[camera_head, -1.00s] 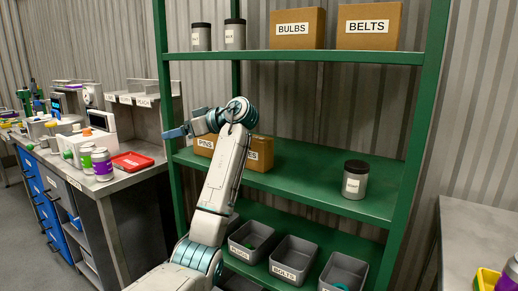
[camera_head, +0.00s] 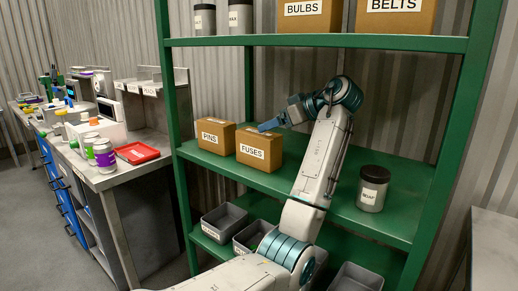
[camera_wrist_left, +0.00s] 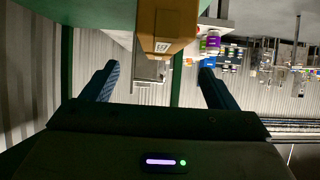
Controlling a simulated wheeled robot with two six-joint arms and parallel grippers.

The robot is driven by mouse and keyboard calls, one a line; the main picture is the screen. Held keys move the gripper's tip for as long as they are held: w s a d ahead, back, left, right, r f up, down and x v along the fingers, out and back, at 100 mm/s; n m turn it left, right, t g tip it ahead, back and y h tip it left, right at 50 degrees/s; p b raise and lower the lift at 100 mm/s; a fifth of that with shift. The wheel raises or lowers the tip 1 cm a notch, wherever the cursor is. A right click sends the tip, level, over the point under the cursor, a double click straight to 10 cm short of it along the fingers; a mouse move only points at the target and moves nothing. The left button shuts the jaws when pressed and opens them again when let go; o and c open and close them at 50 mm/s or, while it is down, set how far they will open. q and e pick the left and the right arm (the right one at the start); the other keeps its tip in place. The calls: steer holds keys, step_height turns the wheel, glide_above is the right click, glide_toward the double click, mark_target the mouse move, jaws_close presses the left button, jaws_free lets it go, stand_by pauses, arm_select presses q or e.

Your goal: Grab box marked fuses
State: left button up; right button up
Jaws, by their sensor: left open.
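The brown cardboard box marked FUSES (camera_head: 259,148) stands on the green middle shelf, its white label facing out. The similar PINS box (camera_head: 215,135) stands just left of it. My left gripper (camera_head: 272,122) is open, with its blue fingers at the upper right edge of the FUSES box. I cannot tell from the head view whether they touch it. In the left wrist view, the fingers (camera_wrist_left: 158,84) are spread with nothing between them. My right gripper is not in view.
A grey SOAP jar (camera_head: 373,188) stands on the same shelf (camera_head: 330,200) to the right. BULBS (camera_head: 307,15) and BELTS (camera_head: 395,18) boxes are on the shelf above. Grey bins (camera_head: 225,222) are below. A green upright (camera_head: 178,130) stands left of the boxes.

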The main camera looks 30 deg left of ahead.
mark_target(262, 134)
arm_select(q)
steer(key=shift+x, duration=0.95)
steer(key=x, duration=0.4)
steer(key=shift+d+f, duration=0.15)
steer(key=shift+f, duration=0.3)
steer(key=shift+a+f, duration=0.25)
steer(key=shift+a, duration=0.05)
steer(key=shift+d+r, duration=0.1)
steer(key=shift+c, duration=1.3)
steer(key=c, duration=1.2)
